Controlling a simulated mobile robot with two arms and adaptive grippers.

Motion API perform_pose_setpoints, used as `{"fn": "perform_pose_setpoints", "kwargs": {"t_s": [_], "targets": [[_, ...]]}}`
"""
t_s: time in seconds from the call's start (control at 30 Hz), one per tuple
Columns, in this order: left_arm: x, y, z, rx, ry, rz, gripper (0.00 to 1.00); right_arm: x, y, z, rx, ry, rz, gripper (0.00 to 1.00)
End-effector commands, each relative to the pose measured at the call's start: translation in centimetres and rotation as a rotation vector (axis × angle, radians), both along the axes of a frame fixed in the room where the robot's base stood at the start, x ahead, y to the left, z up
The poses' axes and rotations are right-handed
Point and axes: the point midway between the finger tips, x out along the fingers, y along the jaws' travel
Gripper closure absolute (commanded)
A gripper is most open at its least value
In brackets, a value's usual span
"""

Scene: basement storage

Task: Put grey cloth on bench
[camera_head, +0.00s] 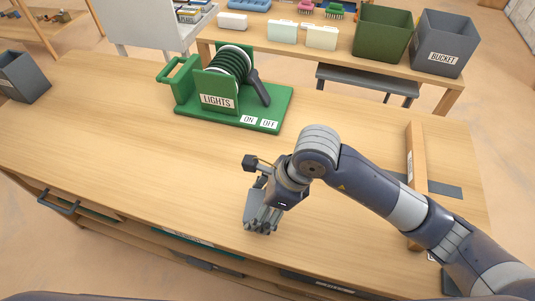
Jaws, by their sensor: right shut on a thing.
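My right gripper (263,222) points down over the front part of the wooden workbench (130,150). It is shut on a grey piece that looks like the grey cloth (252,207). The fingers and wrist hide much of the cloth. The cloth is at or just above the bench top; I cannot tell whether it touches. My left gripper is not in view.
A wooden frame (416,160) with a grey strip (444,190) is at the right. A dark bin (25,75) is at the left. Behind, another table holds a bucket (444,42). The bench's left-middle is clear.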

Motion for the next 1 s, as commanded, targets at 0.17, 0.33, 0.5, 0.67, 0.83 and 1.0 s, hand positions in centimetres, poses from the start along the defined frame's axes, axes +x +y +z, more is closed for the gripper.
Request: {"fn": "perform_pose_setpoints", "kwargs": {"t_s": [0.17,0.33,0.5,0.67,0.83,1.0], "targets": [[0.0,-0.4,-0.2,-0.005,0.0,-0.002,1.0,0.1,1.4,0.7,0.0,0.0,-0.114,0.48],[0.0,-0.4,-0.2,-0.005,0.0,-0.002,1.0,0.1,1.6,0.9,-0.002,0.002,-0.147,0.48],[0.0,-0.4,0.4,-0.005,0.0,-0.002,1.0,0.4,-0.5,0.8,-0.004,0.004,-0.151,0.48],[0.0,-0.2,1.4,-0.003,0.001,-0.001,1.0,0.8,-4.5,0.5,-0.006,0.004,-0.151,0.48],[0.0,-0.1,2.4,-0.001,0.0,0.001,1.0,1.3,-9.0,0.0,-0.007,0.007,-0.151,0.48],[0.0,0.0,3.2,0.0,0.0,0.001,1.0,1.9,-12.7,-0.3,-0.005,0.005,-0.149,0.48]]}}
